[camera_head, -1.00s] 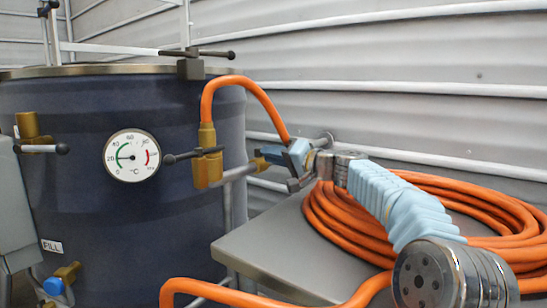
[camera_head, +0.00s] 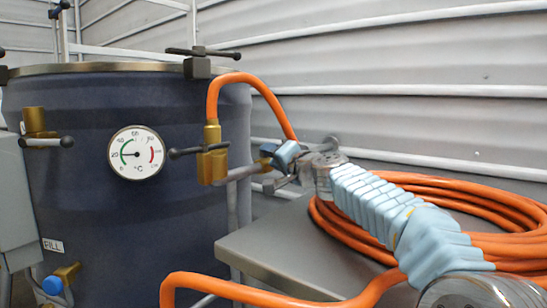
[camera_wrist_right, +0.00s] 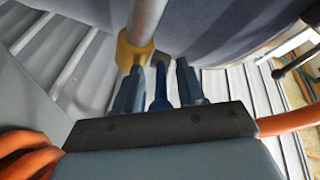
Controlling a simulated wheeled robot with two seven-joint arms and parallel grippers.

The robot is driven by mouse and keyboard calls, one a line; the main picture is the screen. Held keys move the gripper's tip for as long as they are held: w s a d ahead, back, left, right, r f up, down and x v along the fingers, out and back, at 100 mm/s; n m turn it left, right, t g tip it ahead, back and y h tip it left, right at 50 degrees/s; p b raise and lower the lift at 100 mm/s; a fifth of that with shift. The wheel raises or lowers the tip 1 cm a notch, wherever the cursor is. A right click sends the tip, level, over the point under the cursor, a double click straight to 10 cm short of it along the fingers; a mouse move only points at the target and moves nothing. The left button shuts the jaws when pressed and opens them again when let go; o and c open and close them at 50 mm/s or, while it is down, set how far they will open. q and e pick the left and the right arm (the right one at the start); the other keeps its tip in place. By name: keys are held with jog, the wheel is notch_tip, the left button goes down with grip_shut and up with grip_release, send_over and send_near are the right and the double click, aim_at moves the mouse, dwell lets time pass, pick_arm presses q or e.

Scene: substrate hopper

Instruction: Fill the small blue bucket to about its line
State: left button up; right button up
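My right gripper (camera_head: 278,157) is beside the side of the dark blue tank (camera_head: 95,215), close to a brass valve fitting (camera_head: 212,165) where an orange hose joins. In the right wrist view its two blue fingers (camera_wrist_right: 160,88) stand apart, with a blue lever-like piece (camera_wrist_right: 160,98) between them. Gaps show on both sides of that piece, and a brass collar (camera_wrist_right: 133,52) on a metal pipe is just beyond. A "FILL" label (camera_head: 52,245) is on the tank, above a brass tap with a blue knob (camera_head: 53,285). No small blue bucket shows. My left gripper is not in view.
A coiled orange hose (camera_head: 480,195) lies on a grey table (camera_head: 270,240) under my right arm. Another orange hose length (camera_head: 240,290) crosses the front. A dial gauge (camera_head: 136,153) and black-tipped handles stick out from the tank. A corrugated wall (camera_head: 400,70) stands behind.

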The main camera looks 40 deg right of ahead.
jog(key=shift+s, duration=0.25)
jog(key=s+a+b, duration=0.1)
jog(key=s+b, duration=0.2)
jog(key=s, duration=1)
jog(key=shift+s+a+b, duration=0.15)
jog(key=shift+b, duration=0.15)
jog(key=shift+f, duration=0.1)
